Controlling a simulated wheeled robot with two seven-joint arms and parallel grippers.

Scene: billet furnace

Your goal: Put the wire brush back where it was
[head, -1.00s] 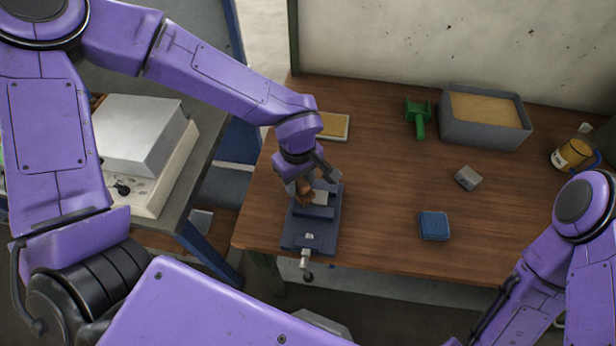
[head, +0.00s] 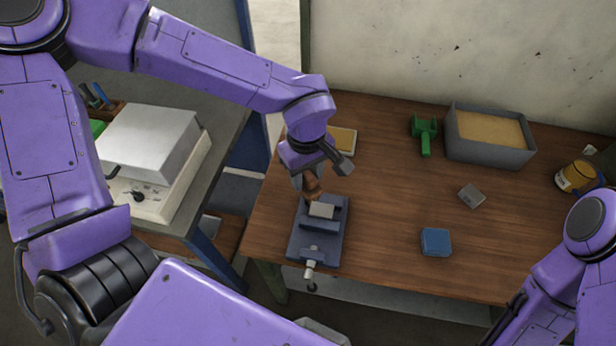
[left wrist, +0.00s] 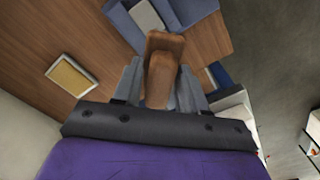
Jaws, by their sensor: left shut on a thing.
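My left gripper (head: 314,180) is shut on the wire brush (head: 312,188), just beyond the far end of the blue bench vise (head: 318,245). In the left wrist view the brush's brown wooden handle (left wrist: 164,68) sits between my two grey fingers (left wrist: 158,88). The brush's bristles cannot be made out. A small grey metal block (head: 321,210) is at the vise jaws, close to the brush; I cannot tell whether they touch. My right arm shows at the right edge, but its gripper is out of view.
A shallow tan-faced tray (head: 343,141) lies behind my left gripper. A green tool (head: 425,135), a grey sand-filled bin (head: 488,152), a grey block (head: 471,195), a blue box (head: 436,242) and a yellow jar (head: 577,177) stand on the wooden bench (head: 385,205). A grey-white furnace (head: 150,150) stands left.

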